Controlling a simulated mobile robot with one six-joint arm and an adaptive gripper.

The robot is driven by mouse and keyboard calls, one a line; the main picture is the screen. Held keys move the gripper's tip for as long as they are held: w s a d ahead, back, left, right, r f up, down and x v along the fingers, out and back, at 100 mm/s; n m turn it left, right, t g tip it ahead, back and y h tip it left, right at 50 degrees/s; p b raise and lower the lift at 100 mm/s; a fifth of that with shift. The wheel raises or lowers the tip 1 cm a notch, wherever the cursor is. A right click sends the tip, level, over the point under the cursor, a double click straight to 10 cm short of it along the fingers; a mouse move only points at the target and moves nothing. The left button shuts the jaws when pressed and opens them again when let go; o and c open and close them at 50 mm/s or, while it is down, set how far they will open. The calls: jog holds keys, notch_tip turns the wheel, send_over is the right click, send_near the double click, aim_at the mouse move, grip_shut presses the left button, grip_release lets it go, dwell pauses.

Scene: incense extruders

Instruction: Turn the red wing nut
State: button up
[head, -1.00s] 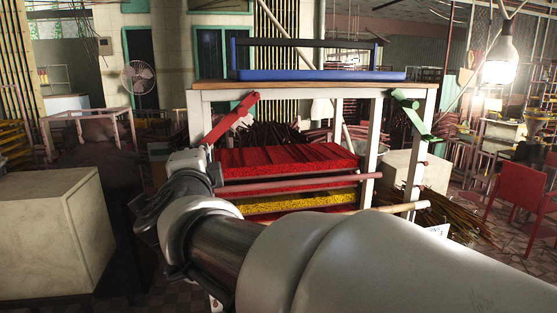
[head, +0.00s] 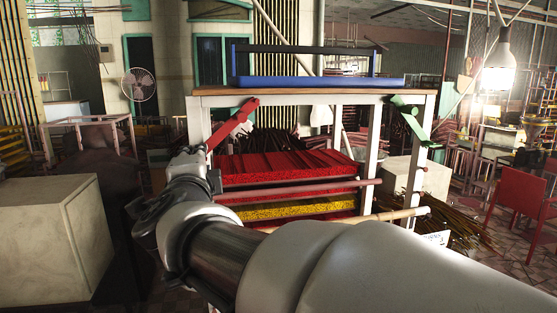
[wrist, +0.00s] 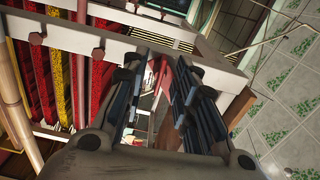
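The red wing nut (head: 232,122) is a long slanted red piece at the upper left post of the wooden-topped frame. My gripper (head: 208,160) is just below its lower end in the head view, partly hidden by my own wrist. In the wrist view my gripper (wrist: 158,95) shows two dark fingers standing apart with a gap between them. A red part, seemingly the wing nut (wrist: 163,76), shows in and behind this gap, partly covered by the right finger. I cannot tell whether either finger touches it.
A green wing nut (head: 410,115) is on the right post. Red and yellow incense layers (head: 285,165) and horizontal bars fill the frame. A blue tray (head: 315,82) lies on top. A pale block (head: 50,240) stands at left. In the wrist view a white beam (wrist: 75,40) crosses close to the fingers.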

jog(key=v, duration=1.2)
jog(key=s+d+f+n+g+h, duration=0.2)
jog(key=s+d+f+n+g, duration=0.4)
jog(key=s+d+f, duration=0.3)
jog(key=s+d+f+n+g+h, duration=0.3)
jog(key=s+d+f+n+g, duration=0.3)
jog(key=d+f, duration=1.2)
jog(key=s+d+n, duration=0.2)
jog(key=s+d, duration=0.1)
jog(key=s, duration=0.1)
jog(key=shift+g, duration=0.4)
